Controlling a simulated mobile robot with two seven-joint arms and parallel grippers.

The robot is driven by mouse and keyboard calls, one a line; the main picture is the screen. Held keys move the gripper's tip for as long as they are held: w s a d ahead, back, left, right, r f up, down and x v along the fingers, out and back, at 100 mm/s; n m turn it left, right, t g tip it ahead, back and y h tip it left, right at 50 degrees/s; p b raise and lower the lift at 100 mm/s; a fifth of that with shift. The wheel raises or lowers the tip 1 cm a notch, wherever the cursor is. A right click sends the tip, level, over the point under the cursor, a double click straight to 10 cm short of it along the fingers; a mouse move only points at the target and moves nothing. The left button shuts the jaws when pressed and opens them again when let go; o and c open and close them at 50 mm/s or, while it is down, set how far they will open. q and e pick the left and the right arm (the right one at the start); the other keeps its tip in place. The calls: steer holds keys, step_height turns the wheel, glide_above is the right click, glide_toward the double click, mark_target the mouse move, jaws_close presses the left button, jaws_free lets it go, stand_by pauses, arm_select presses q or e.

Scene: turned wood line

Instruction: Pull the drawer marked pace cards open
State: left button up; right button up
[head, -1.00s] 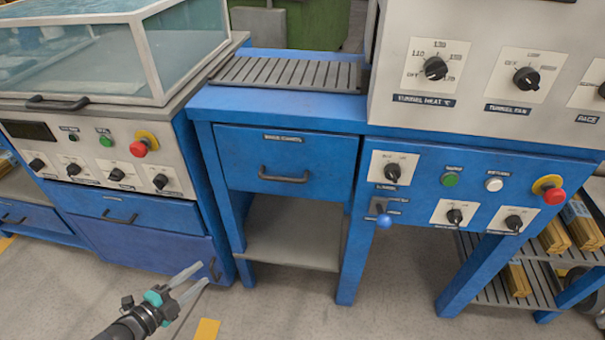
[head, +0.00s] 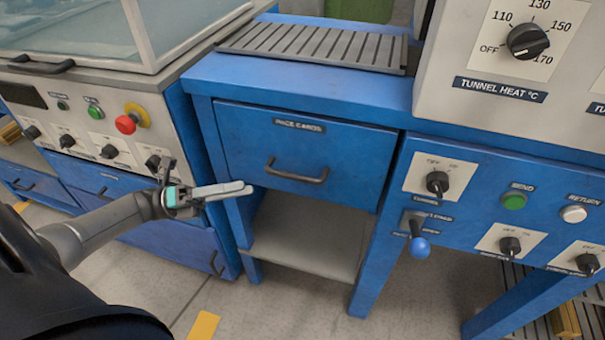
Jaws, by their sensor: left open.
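The blue drawer (head: 258,143) marked pace cards sits under the tabletop in the middle of the head view. It looks shut. Its label (head: 299,125) is near the top edge and its dark bar handle (head: 296,172) is below the label. My left gripper (head: 246,188) reaches in from the left, open and empty. Its fingers point right, toward the handle, and appear left of it with a gap between. How far the fingers are from the drawer front is hard to tell. My right gripper is not in view.
A control panel (head: 468,190) with a blue-knobbed lever (head: 419,247) is right of the drawer. A machine with a red stop button (head: 126,124) stands left. A slatted rack (head: 315,46) lies on the tabletop. An open shelf (head: 300,250) is below the drawer.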

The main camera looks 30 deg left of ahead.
arm_select(q)
glide_toward(300, 178)
steer(key=w+d, duration=0.1)
steer(key=d, duration=0.1)
steer(key=x, duration=0.7)
steer(key=shift+w+a+b, duration=0.2)
steer(key=shift+w+b, duration=0.05)
steer(key=shift+b, duration=0.1)
steer(key=shift+w+d+r, duration=0.1)
steer(key=shift+w+d, duration=0.15)
steer(key=shift+d, duration=0.1)
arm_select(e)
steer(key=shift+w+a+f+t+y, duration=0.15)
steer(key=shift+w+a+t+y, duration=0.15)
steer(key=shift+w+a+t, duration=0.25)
arm_select(q)
jaws_close()
